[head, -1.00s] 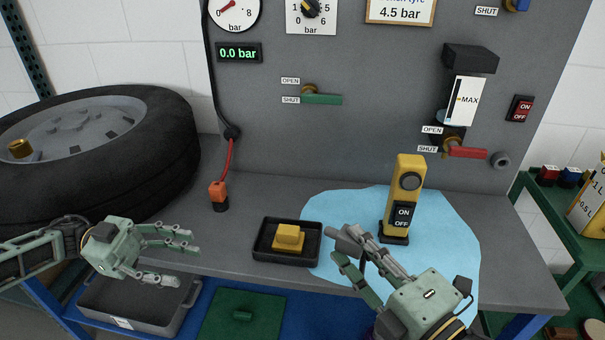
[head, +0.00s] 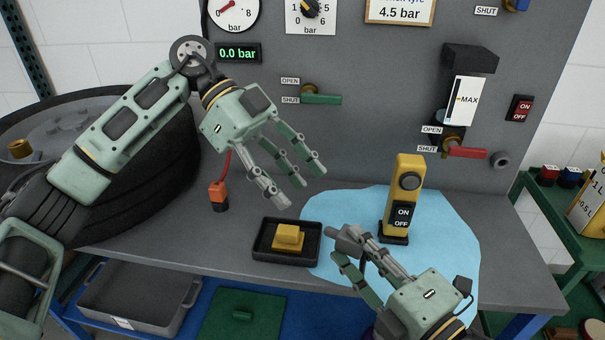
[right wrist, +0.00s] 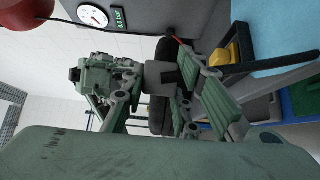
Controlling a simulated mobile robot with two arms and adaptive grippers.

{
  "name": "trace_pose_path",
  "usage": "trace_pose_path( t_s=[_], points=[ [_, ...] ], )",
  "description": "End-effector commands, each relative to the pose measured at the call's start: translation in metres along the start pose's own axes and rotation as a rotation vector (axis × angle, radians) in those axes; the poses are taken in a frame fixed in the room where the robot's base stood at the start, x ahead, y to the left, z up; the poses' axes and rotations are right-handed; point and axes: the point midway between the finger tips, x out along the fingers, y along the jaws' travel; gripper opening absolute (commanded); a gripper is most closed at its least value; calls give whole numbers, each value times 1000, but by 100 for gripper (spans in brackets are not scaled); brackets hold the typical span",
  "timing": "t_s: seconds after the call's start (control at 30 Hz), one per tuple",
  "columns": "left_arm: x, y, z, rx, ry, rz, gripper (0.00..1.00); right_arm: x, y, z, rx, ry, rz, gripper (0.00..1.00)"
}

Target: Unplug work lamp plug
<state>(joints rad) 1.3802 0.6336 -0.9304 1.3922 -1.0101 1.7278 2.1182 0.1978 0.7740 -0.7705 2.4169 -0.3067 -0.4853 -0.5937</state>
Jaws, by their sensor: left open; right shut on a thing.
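The yellow work lamp (head: 409,170) with ON and OFF marks stands upright on a light blue patch on the bench. My right gripper (head: 346,246) is in front of it, to its left, shut on a dark grey, stubby thing (head: 343,233). That thing also shows between the fingers in the right wrist view (right wrist: 158,76); I cannot tell for sure that it is the lamp's plug. No cable from it can be made out. My left gripper (head: 302,187) is open and empty, above the bench, left of the lamp.
A black tray (head: 259,256) with a yellow block (head: 288,237) sits near the bench's front edge. An orange connector (head: 218,192) on a red hose stands to its left. A tyre (head: 170,150) fills the left. Valves, including a red lever (head: 467,153), are on the panel.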

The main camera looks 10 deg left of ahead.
Motion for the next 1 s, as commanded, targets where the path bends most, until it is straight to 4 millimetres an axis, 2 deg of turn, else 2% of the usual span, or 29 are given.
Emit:
trace_pose_path(
  t_s=[0.13, 0.37, 0.8, 1.0],
  points=[
    [6, -10, -15, 7, -49, -11, 50, 0, 0, 0, 0, 0, 1, 0],
    [24, -13, -17, 5, -64, -14, 50, 0, 0, 0, 0, 0, 1, 0],
    [104, -14, -12, 5, -61, -14, 50, 0, 0, 0, 0, 0, 1, 0],
    [123, -14, -10, 5, -62, -16, 50, 0, 0, 0, 0, 0, 1, 0]
  ],
)
